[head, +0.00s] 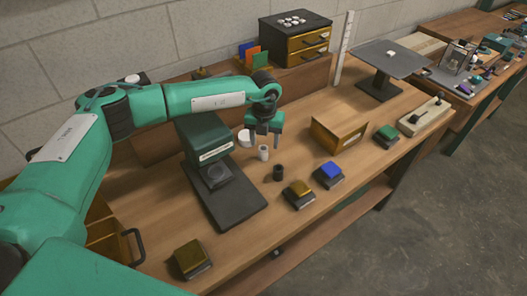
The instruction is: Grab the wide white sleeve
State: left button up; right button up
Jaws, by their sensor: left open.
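Two small white pieces are on the bench near my left gripper. A slim upright white cylinder (263,153) stands just below the fingers. A wider, rounder white piece (243,138) sits left of and behind it, partly hidden by the left finger. I cannot tell for certain which is the wide white sleeve; the rounder one looks wider. My left gripper (265,141) points down with its fingers apart, above and close to the slim cylinder, with nothing seen held. Contact cannot be made out. My right gripper is out of view.
A dark cylinder (278,173) stands in front of the white pieces. A green machine with a dark base (235,203) is at left. The front bench strip is partly clear.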

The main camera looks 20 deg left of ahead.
aim_at(263, 148)
pick_arm(q)
jog(key=f, duration=0.2)
jog(key=f+p, duration=0.1)
jog(key=shift+s+a+f, duration=0.15)
jog(key=shift+s+f, duration=0.05)
jog(key=shift+f, duration=0.75)
jog(key=c, duration=1)
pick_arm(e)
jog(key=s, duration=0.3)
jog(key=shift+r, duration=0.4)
pick_arm(q)
jog(key=shift+r, duration=0.1)
jog(key=shift+c, duration=0.2)
